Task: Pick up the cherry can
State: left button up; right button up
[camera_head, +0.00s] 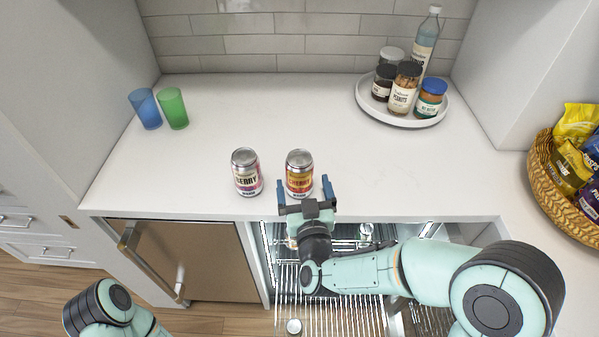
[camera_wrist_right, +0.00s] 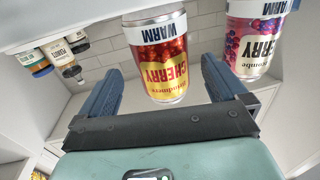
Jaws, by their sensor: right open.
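The cherry can (camera_head: 299,171), red and yellow with a silver top, stands upright near the counter's front edge. My right gripper (camera_head: 305,192) is open at its near side, one finger to each side of the can's front. In the right wrist view the cherry can (camera_wrist_right: 164,68) appears between the two spread fingers (camera_wrist_right: 160,82), not gripped; whether they touch it I cannot tell. A pink and white berry can (camera_head: 246,173) stands just left of it, and also shows in the right wrist view (camera_wrist_right: 250,48). My left gripper is out of view; only part of that arm shows.
Blue (camera_head: 146,108) and green (camera_head: 172,107) cups stand at the back left. A round tray (camera_head: 365,100) with jars and a bottle is at the back right. A snack basket (camera_head: 548,183) is far right. A lit open compartment with racks (camera_head: 335,312) lies below the counter edge.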

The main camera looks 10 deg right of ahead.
jog(key=w, duration=0.2)
jog(key=w+p, duration=0.1)
jog(key=w, duration=0.2)
jog(key=shift+r, duration=0.2)
jog(key=shift+s, duration=0.1)
jog(key=shift+r, duration=0.1)
jog(key=c, duration=1.4)
jog(key=shift+o, duration=0.2)
jog(key=shift+r, duration=0.1)
